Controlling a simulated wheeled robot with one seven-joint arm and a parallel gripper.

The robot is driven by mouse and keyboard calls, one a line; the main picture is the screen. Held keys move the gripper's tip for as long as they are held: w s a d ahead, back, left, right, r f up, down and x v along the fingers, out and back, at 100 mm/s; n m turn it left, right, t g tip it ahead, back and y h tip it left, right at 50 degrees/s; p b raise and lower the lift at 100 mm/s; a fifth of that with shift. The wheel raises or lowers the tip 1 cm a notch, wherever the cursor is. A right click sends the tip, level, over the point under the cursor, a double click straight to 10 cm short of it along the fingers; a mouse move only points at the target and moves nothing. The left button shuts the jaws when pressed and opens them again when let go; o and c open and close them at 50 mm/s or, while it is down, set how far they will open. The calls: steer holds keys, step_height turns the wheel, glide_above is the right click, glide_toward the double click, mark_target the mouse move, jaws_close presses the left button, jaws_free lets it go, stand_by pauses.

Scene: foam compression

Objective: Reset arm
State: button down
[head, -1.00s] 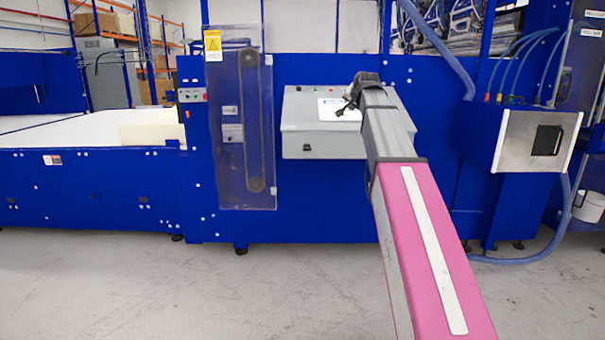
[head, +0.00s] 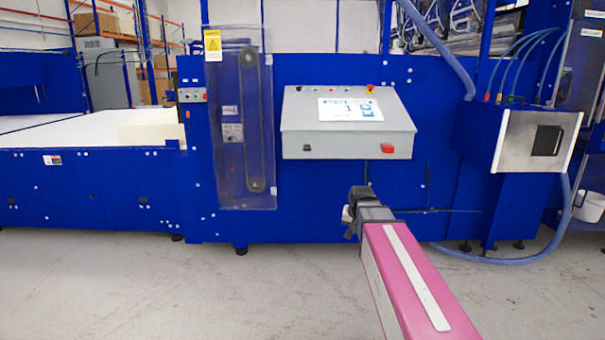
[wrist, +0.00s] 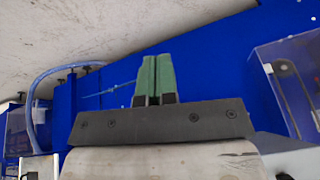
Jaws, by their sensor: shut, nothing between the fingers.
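My arm, pink and grey, reaches up from the bottom right in the head view. Its dark end (head: 358,205) is in front of the blue machine, below the grey control box. The fingers themselves cannot be made out there. In the wrist view my gripper (wrist: 155,75) shows two green fingers side by side, shut with nothing between them. The control box (head: 347,122) has a lit screen (head: 349,109), several small buttons on top and a red switch (head: 387,149) on its front. My gripper is apart from the box.
A clear guard panel (head: 245,130) stands left of the box. A steel-fronted box (head: 535,140) with a blue hose (head: 520,258) is at the right. A white bed (head: 80,130) with a cream foam block (head: 150,128) is at the left. The grey floor (head: 200,300) in front is clear.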

steer(key=s+f+n+g, duration=0.2)
steer(key=s+f+g, duration=0.2)
steer(key=s+f, duration=1.2)
steer(key=s, duration=0.2)
steer(key=shift+s+n, duration=0.3)
stand_by(0.5)
